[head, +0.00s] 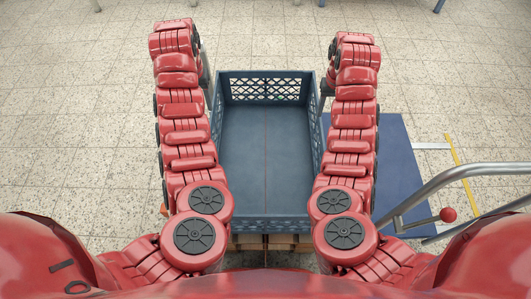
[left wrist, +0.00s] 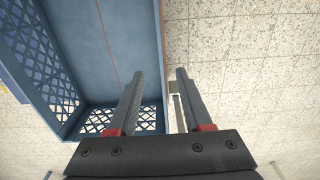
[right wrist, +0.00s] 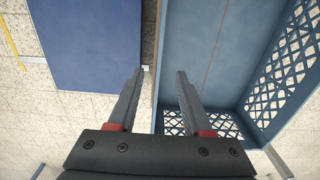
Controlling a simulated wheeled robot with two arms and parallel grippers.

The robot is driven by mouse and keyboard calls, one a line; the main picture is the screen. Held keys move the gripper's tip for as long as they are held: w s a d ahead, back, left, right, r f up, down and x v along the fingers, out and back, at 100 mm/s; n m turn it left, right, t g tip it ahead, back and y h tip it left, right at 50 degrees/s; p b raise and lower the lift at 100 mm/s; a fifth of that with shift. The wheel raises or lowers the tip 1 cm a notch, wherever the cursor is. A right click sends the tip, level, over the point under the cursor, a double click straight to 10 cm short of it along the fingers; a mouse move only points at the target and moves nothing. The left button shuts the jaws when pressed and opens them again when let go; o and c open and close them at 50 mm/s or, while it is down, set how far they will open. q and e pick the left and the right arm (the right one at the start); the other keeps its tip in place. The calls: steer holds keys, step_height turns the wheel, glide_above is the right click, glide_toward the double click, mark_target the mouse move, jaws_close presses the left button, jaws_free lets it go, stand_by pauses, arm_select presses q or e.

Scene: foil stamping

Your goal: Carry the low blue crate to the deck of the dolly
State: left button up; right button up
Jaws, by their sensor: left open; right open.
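The low blue crate (head: 265,150) is empty, with lattice walls, between my two arms in the head view. It shows from above in the left wrist view (left wrist: 90,45) and right wrist view (right wrist: 210,50). My left gripper (left wrist: 159,73) is open, its fingers on either side of the crate's left wall line. My right gripper (right wrist: 160,72) is open, its fingers likewise on either side of the right wall line. I cannot tell their height over the rim. The dolly's flat blue deck (head: 396,165) is empty, right of the crate; it also shows in the right wrist view (right wrist: 88,40).
Wooden slats (head: 280,240) show under the crate's near side. The dolly's grey tubular handle (head: 450,178) rises at the lower right, near a red knob (head: 448,214). A yellow line (head: 462,176) marks the floor to the right.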

glide_toward(319, 139)
steer(key=shift+w+d+r, duration=0.3)
steer(key=shift+w+d, duration=0.1)
steer(key=shift+w, duration=0.2)
arm_select(q)
step_height(319, 139, down, 5)
steer(key=shift+a+f, duration=0.1)
arm_select(e)
steer(key=shift+f, duration=0.55)
arm_select(q)
step_height(319, 139, down, 12)
arm_select(e)
step_height(319, 139, down, 12)
steer(key=shift+a+r, duration=0.1)
arm_select(q)
jaws_close()
arm_select(e)
jaws_close()
